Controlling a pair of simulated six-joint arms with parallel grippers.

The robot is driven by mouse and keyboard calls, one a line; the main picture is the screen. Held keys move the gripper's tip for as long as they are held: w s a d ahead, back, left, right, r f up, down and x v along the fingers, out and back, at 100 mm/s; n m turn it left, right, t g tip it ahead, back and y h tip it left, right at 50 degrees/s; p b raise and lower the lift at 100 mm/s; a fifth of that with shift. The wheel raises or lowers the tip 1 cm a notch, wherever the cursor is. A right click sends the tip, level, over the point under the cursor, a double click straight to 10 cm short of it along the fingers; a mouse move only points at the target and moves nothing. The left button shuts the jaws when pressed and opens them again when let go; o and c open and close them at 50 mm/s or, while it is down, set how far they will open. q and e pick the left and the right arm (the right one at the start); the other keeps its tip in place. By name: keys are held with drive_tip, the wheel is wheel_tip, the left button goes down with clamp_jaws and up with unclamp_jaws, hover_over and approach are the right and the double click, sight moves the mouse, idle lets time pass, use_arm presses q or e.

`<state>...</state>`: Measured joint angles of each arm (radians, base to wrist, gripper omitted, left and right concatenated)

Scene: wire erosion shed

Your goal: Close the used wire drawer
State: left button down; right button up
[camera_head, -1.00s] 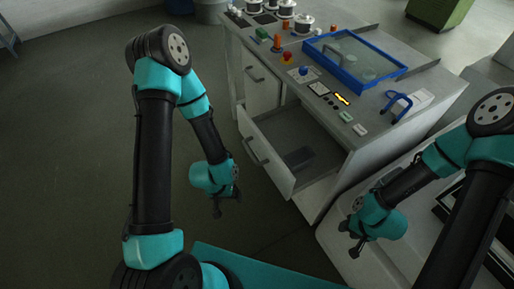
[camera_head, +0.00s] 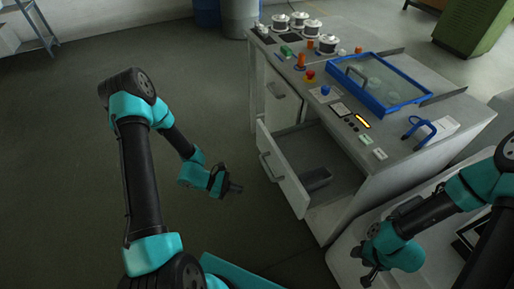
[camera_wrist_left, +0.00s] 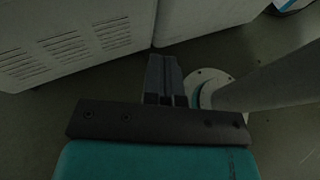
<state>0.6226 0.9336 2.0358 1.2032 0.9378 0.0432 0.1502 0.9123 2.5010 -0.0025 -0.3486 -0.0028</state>
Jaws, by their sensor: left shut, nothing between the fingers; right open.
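The used wire drawer (camera_head: 287,188) is the lower drawer of the grey machine cabinet. It is pulled well out, with its front panel facing left and a bar handle (camera_head: 270,167) on it. A dark block (camera_head: 316,179) lies inside. My left gripper (camera_head: 238,188) is shut and empty, to the left of the drawer front and apart from it, pointing towards it. In the left wrist view its closed fingers (camera_wrist_left: 167,80) show above the floor, with nothing between them. My right gripper (camera_head: 367,278) is open at the bottom right, in front of the cabinet, away from the drawer.
The floor left of the drawer is clear.

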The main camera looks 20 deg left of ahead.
sight(262, 146)
use_arm(q)
drive_tip(key=w+a+r+n+t, duration=0.4)
drive_tip(key=w+a+n+t, duration=0.2)
drive_tip(key=w+a+t, duration=0.2)
drive_tip(key=shift+w+a+r+t+y, duration=0.2)
drive_tip(key=shift+a+r+t+y, duration=0.15)
drive_tip(key=shift+a, duration=0.2)
drive_tip(key=shift+d, duration=0.1)
drive_tip(key=x, duration=1.4)
drive_tip(key=shift+f, duration=0.2)
